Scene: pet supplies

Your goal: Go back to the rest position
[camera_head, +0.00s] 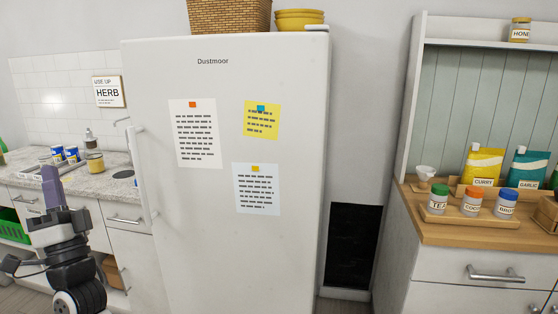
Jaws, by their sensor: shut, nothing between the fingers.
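My gripper (50,186) is at the lower left, pointing up, in front of the counter and drawers. Its purple-grey fingers are together, with nothing between them. It appears apart from the white fridge (225,255) to its right. The fridge door is shut, with its handle (147,171) on the left side. Part of the counter and drawers is hidden behind my arm.
A counter (118,190) with cans, a jar and a tap stands left of the fridge. A green crate (12,226) is at the far left. A wooden-topped cabinet (465,235) with labelled jars and pouches stands right. A dark panel (352,247) fills the gap between.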

